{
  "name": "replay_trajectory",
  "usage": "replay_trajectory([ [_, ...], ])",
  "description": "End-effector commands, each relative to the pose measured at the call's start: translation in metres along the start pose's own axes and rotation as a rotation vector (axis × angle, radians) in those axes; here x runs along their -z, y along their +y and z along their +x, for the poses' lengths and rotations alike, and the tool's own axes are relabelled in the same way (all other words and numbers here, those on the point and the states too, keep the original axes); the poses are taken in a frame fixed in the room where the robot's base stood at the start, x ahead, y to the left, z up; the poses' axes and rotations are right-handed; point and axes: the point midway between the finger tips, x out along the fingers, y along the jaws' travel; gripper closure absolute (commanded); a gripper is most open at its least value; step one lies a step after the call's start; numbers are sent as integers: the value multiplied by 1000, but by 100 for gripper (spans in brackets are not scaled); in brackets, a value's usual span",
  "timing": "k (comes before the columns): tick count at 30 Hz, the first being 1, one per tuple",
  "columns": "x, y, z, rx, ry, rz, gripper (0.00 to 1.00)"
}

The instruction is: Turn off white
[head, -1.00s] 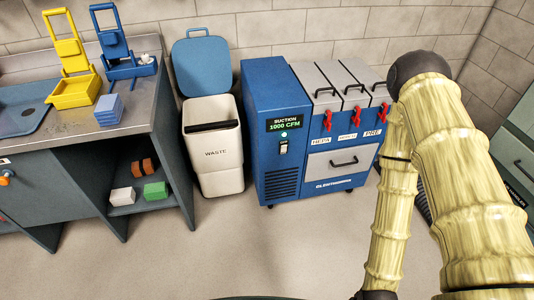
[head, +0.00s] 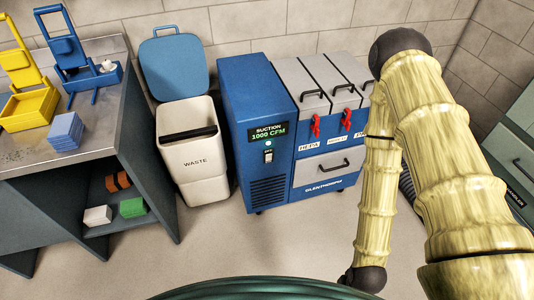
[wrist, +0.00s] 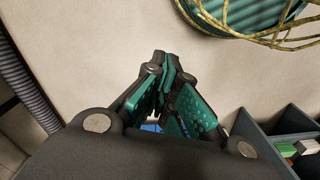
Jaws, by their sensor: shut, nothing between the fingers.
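A small white switch (head: 268,156) sits on the front of the blue suction unit (head: 258,95), under a lit green lamp (head: 268,143). Above it a display (head: 268,132) reads "SUCTION 1000 CFM". The switch's lettering is too small to read. In the wrist view my gripper (wrist: 165,62) is shut and empty, with bare floor beyond its fingertips. My gripper does not show in the head view, where my arm comes down at the right, so its distance from the switch is unclear. The switch cannot be made out in the wrist view.
A white waste bin (head: 192,160) with a raised blue lid stands left of the unit. A bench (head: 100,105) with trays and blocks is further left. Red latches (head: 316,126) are on the unit's right part. A grey hose (wrist: 25,85) shows in the wrist view. The floor in front is clear.

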Motion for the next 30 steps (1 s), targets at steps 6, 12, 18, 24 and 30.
replay_trajectory([
  [6, -1, 0, 0, 0, -3, 0, 100],
  [12, 6, -2, 7, 4, 18, -25, 100],
  [18, 59, -23, 43, 26, 185, -228, 100],
  [24, 141, -61, 75, 1, 465, -552, 100],
  [30, 216, -100, 87, -101, 753, -846, 100],
])
